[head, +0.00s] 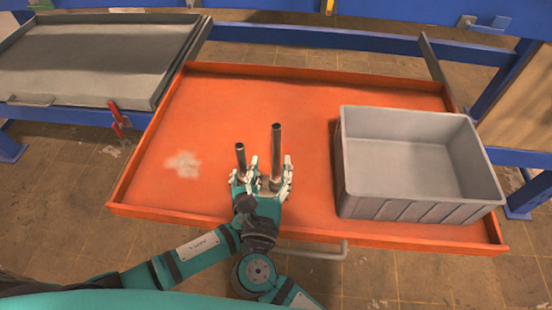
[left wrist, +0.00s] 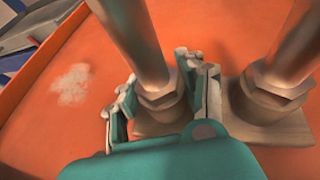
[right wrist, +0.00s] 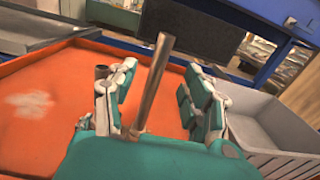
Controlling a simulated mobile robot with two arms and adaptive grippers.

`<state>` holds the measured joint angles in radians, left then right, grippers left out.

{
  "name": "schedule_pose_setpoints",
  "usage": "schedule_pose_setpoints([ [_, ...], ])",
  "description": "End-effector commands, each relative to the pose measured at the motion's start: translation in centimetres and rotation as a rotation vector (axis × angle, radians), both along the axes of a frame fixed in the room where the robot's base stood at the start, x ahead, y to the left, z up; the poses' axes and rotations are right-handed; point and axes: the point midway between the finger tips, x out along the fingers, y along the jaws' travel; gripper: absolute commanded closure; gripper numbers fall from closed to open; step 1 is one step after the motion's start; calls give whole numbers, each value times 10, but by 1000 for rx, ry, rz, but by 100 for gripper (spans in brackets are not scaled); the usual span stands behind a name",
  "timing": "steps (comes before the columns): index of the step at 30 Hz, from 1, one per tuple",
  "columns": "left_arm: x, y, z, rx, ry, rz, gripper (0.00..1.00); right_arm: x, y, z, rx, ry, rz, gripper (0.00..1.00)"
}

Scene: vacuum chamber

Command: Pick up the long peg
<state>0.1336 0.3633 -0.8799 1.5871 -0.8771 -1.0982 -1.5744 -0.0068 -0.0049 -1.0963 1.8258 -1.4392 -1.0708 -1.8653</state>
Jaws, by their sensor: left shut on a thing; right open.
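The long peg (head: 277,150) is a dark metal rod standing upright on the orange tray (head: 190,110). It also shows in the right wrist view (right wrist: 154,85), between the spread fingers of my open right gripper (right wrist: 158,92), with a gap to the right finger. A shorter metal peg (head: 241,158) stands to its left. The long peg's nut and base (left wrist: 270,100) stand close to the left gripper's right finger. Hands hide both bases in the head view.
A grey bin (head: 400,208) stands on the right of the orange tray. A grey metal tray (head: 90,65) lies at the far left, with a red clamp (head: 117,115) near it. The tray's left and back areas are clear. Blue beams run behind.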

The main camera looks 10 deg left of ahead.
Motion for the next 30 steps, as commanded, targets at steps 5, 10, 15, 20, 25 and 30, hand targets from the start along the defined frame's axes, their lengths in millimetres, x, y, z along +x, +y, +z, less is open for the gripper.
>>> schedule_pose_setpoints([
  [5,0,1,0,3,-1,1,100,29,2,1,1,-1,0,50],
  [10,0,1,0,3,-1,1,100,41,1,0,2,2,0,50],
  [15,0,1,0,3,-1,1,100,64,1,4,2,-1,-1,50],
  [20,0,1,0,3,-1,1,100,85,2,4,3,1,0,50],
  [25,0,1,0,3,-1,1,100,91,2,3,5,3,1,50],
  [30,0,1,0,3,-1,1,100,91,2,3,5,4,1,54],
])
